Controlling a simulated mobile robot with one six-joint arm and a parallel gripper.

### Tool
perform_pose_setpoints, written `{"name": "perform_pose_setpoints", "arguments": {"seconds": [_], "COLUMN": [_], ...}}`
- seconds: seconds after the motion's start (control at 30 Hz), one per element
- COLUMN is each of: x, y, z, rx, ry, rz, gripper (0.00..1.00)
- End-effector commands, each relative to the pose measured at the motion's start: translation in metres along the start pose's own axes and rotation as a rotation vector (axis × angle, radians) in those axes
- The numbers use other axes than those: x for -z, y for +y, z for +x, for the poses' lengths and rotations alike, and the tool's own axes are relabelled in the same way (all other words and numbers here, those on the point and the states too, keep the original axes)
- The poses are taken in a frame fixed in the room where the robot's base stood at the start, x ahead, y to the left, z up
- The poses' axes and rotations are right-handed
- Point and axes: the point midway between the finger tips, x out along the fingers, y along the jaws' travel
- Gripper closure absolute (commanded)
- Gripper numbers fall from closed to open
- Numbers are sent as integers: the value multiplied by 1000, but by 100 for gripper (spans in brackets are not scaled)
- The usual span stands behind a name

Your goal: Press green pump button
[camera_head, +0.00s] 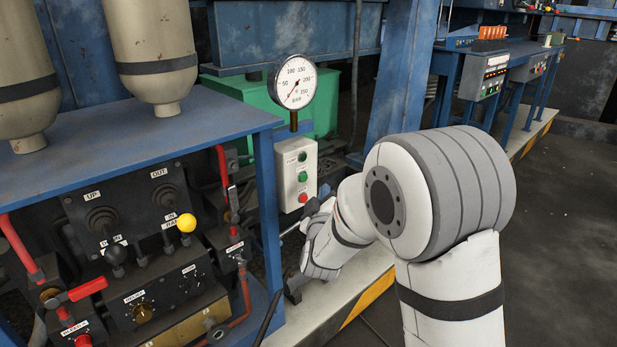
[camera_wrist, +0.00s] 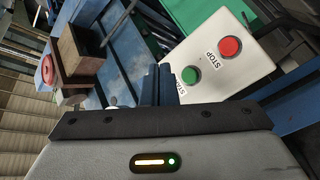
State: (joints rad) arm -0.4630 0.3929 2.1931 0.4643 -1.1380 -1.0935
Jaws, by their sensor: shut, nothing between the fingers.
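A pale grey button box (camera_head: 283,182) stands below the round gauge in the head view. It has a green button (camera_head: 302,176) in the middle, a red button (camera_head: 303,197) below and a dark greenish one on top. In the wrist view the box (camera_wrist: 258,78) is tilted, with the green button (camera_wrist: 190,74) nearer to me and the red button (camera_wrist: 230,46) beyond. My gripper (camera_wrist: 158,72) is shut and empty, its fingers just left of the green button in that picture. Contact with the button cannot be told. In the head view my wrist partly hides the gripper.
A pressure gauge (camera_head: 295,82) rises above the box. A blue bench (camera_head: 205,125) with levers, knobs and red pipes stands at the left. A blue post (camera_head: 268,215) is close to the box's left. Open floor (camera_head: 560,230) lies at the right.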

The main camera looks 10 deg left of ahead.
Motion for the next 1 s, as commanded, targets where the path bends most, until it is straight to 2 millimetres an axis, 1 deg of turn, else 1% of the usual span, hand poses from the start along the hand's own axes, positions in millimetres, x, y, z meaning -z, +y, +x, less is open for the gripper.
{"name": "perform_pose_setpoints", "arguments": {"seconds": [0.1, 0.2, 0.4, 1.0], "x": [10, 14, 21, 22], "y": [-8, -15, -22, -23], "z": [12, 20, 30, 32], "rx": [2, 1, 0, -1], "ry": [0, 0, -1, -2], "rz": [-1, 0, -1, -1], "gripper": [100, 100, 100, 100]}}
